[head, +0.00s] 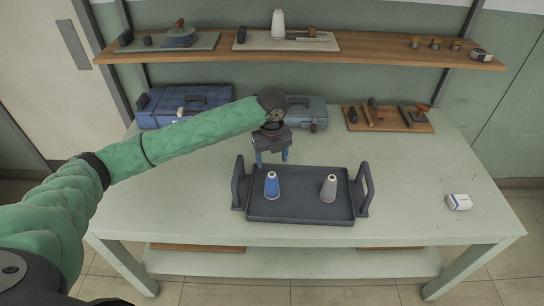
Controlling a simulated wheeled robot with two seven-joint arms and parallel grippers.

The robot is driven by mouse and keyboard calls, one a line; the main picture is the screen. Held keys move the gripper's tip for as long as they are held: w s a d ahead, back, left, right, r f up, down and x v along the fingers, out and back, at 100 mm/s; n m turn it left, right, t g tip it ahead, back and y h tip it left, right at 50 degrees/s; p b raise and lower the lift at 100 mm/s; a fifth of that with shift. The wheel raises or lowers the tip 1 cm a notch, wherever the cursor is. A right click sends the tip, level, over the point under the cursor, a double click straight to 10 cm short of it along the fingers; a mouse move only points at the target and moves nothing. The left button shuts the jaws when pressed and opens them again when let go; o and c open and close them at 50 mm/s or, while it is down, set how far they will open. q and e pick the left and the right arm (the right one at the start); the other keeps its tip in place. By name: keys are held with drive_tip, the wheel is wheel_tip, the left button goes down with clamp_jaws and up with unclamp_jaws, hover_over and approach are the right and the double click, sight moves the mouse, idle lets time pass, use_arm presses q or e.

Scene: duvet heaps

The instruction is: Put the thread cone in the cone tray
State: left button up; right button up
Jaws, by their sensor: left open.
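A dark grey tray (300,212) with raised handles at both ends sits on the table. A blue thread cone (272,184) with a pale top stands upright in its left half. A grey cone (328,187) stands upright in its right half. A white cone-shaped thing (278,25) stands on a pale board on the shelf. My left gripper (272,158) points down, open and empty, with its blue fingers just above the blue cone in the picture. I cannot tell its exact height. My right gripper is out of view.
A blue toolbox (184,104) and a grey-blue case (306,112) stand at the table's back, partly behind my arm. A wooden board with tools (388,120) lies back right. A small white box (459,202) lies at the right. A wooden shelf (370,57) overhangs the back.

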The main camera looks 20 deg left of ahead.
use_arm(q)
drive_tip(key=shift+r, duration=1.05)
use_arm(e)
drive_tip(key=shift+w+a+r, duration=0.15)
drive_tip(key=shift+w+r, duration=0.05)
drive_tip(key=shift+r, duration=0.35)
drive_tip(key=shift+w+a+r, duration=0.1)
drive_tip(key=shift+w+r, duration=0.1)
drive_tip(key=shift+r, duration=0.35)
